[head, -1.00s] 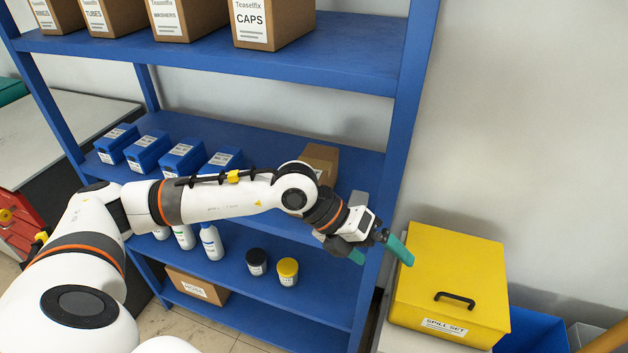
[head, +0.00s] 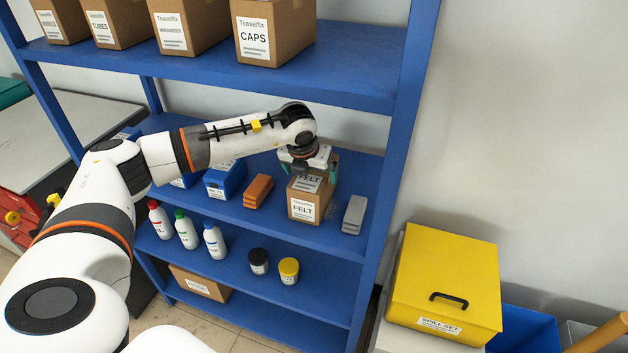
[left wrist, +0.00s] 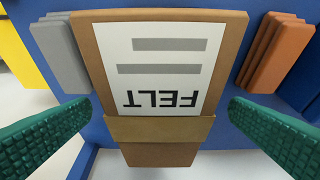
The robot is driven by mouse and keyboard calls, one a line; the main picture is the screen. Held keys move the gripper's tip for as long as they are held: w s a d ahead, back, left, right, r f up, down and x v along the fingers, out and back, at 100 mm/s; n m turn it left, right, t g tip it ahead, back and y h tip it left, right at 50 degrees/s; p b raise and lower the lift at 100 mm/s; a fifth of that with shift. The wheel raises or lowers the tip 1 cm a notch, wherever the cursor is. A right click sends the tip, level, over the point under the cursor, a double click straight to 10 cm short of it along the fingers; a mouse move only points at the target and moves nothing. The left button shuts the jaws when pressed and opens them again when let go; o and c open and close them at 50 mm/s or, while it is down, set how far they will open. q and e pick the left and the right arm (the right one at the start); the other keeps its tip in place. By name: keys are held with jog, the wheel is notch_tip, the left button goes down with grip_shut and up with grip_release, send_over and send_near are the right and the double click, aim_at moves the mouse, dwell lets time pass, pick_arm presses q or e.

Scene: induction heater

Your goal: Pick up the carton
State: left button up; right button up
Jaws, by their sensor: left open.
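The carton is a small brown box (head: 303,207) labelled FELT, standing on the middle blue shelf. In the left wrist view the FELT carton (left wrist: 160,130) fills the middle, its labelled top facing the camera. My left gripper (head: 313,175) is over the carton, pointing down. In the left wrist view the green fingers of my left gripper (left wrist: 160,108) are open, one on each side of the carton, with a visible gap on both sides. My right gripper is not in view.
Orange blocks (head: 258,191) lie left of the carton and grey blocks (head: 354,214) right of it. Blue bins (head: 226,180) stand further left. The upper shelf (head: 335,62) with boxes is above. A yellow case (head: 446,275) stands right of the rack.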

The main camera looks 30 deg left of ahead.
aim_at(313, 173)
pick_arm(q)
jog(key=shift+w+a, duration=0.1)
jog(key=shift+w, duration=0.45)
jog(key=p+x, duration=0.2)
jog(key=x, duration=0.2)
jog(key=shift+w+a+f, duration=0.1)
jog(key=shift+w+f, duration=0.15)
jog(key=shift+f, duration=0.3)
jog(key=shift+r, duration=0.1)
jog(key=c, duration=1.2)
